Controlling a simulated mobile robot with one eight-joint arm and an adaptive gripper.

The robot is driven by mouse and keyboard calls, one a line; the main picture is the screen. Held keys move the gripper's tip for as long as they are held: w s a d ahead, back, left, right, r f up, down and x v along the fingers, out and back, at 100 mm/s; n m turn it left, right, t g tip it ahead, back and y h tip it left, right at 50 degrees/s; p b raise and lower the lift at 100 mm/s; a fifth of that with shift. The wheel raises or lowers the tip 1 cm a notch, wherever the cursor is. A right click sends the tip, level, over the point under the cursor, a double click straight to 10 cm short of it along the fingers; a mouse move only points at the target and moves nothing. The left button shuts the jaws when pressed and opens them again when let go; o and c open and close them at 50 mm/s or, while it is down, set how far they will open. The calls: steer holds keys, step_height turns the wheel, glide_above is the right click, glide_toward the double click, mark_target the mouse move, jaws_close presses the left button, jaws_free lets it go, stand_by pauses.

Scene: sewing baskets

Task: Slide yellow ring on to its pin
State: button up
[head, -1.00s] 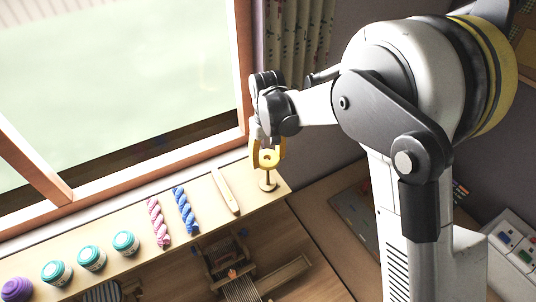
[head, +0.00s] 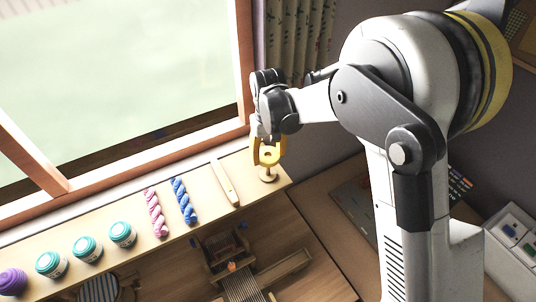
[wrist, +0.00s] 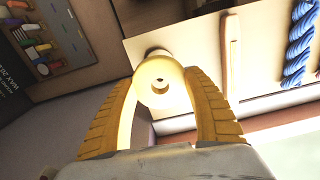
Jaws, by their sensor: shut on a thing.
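My gripper (head: 269,154) is shut on the yellow ring (head: 268,161), one finger on each side of it. The ring also shows between the fingertips in the wrist view (wrist: 174,72). The pin (head: 268,176) stands at the right end of the wooden sill, directly below the ring in the head view. Its round base shows, with a short bit of stem under the ring. In the wrist view the ring covers most of the pin, and only a pale edge of the base (wrist: 154,51) shows behind it. I cannot tell how far the stem is inside the hole.
The window frame (head: 244,70) stands close behind my gripper. A small loom (head: 232,255) lies below.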

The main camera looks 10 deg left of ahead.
mark_target(268, 174)
steer(key=shift+f+b, duration=0.45)
steer(key=shift+b, duration=0.05)
stand_by(0.4)
steer(key=shift+f+b, duration=0.3)
steer(key=shift+f, duration=0.05)
steer(key=shift+f+b, duration=2.85)
steer(key=shift+f, duration=0.45)
steer(key=o, duration=1.5)
steer(key=shift+r, duration=0.1)
steer(key=shift+c, duration=0.2)
step_height(268, 174, up, 12)
